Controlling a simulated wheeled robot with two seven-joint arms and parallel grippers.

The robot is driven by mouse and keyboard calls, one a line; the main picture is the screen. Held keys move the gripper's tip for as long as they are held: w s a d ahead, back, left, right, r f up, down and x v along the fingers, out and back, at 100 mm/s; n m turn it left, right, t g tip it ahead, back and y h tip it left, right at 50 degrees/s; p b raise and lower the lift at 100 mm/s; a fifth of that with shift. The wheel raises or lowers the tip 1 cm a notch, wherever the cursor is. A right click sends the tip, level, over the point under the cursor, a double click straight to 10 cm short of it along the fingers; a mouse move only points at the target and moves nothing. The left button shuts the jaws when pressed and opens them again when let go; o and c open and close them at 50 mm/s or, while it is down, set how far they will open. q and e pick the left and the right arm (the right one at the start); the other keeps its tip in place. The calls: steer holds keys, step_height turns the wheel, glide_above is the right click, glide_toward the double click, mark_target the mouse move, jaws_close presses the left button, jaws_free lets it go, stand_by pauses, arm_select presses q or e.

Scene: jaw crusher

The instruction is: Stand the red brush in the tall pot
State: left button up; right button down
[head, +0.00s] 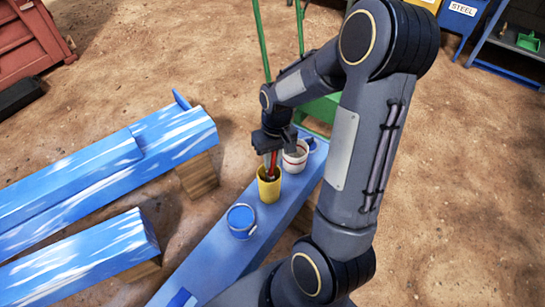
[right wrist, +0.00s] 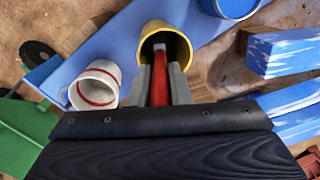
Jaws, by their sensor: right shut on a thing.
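The red brush (head: 272,165) is held upright in my right gripper (head: 270,152), which is shut on it. In the right wrist view the brush (right wrist: 159,80) runs between the fingers (right wrist: 160,85) toward the yellow pot (right wrist: 152,35). The tall yellow pot (head: 269,190) stands on the blue bench, directly below the gripper. The lower end of the brush is at the pot's mouth and appears inside it; how deep it reaches I cannot tell. My left gripper is not in view.
A white mug with a red band (head: 295,160) stands close behind the pot. A blue cup (head: 241,219) stands nearer on the same bench (head: 215,260). Blue-painted beams (head: 100,185) lie to the left, and a green frame (head: 322,110) is behind.

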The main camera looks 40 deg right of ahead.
steer(key=c, duration=1.3)
jaws_free()
steer(key=shift+r, duration=0.1)
steer(key=r, duration=0.2)
steer(key=r+p, duration=0.1)
steer(key=r, duration=0.2)
steer(key=d+r, duration=0.1)
steer(key=r, duration=0.1)
steer(key=shift+w+r+p, duration=0.1)
steer(key=shift+r+p, duration=0.2)
steer(key=shift+p, duration=0.1)
